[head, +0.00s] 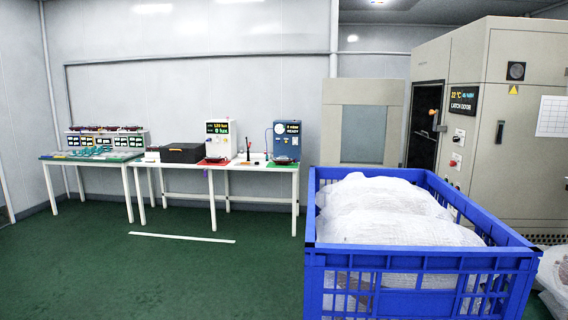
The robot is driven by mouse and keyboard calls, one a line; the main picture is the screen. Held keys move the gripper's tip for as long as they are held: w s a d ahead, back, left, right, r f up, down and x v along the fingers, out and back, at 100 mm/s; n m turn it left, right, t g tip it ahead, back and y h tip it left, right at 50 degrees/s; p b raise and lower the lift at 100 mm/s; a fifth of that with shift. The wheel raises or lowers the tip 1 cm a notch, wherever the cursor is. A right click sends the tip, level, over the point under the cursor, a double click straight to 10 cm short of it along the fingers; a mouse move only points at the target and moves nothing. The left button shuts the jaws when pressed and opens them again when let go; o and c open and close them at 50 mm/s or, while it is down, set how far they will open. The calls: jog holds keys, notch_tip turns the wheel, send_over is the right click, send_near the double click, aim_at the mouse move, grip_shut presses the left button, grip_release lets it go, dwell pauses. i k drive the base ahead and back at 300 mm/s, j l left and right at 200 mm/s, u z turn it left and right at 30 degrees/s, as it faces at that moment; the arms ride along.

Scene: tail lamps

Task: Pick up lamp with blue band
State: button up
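No lamp with a blue band can be made out from here. Several small dark red items, possibly tail lamps, sit along the top of a rack (104,139) on the left table (58,158). Another dark red item (213,161) lies in front of a white instrument (221,135) on the right table (250,168). A dark item also sits in front of the blue instrument (287,137). All are too small to show any band. My gripper is not in view.
A blue crate (420,259) holding white wrapped bundles (385,212) stands close at the right. Behind it is a large beige chamber (500,120) with its door (362,122) open. A black box (184,153) sits on the right table. Green floor is clear at left and centre.

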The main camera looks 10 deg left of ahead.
aim_at(282, 159)
jog(key=j+u, duration=0.1)
jog(key=u, duration=0.4)
jog(key=i+j+u, duration=0.25)
jog(key=j, duration=0.2)
jog(key=j+u, duration=0.3)
jog(key=j, duration=0.15)
jog(key=i+j+u, duration=0.5)
jog(key=j, duration=0.2)
jog(key=i+j, duration=0.5)
jog(key=i, duration=0.2)
jog(key=i+l+z, duration=0.1)
jog(key=i+z, duration=0.85)
jog(key=z, duration=0.2)
jog(key=i+z, duration=0.25)
jog(key=i, duration=2.1)
jog(key=i+j, duration=0.1)
jog(key=i, duration=0.85)
jog(key=i+z, duration=0.1)
jog(key=i, duration=0.85)
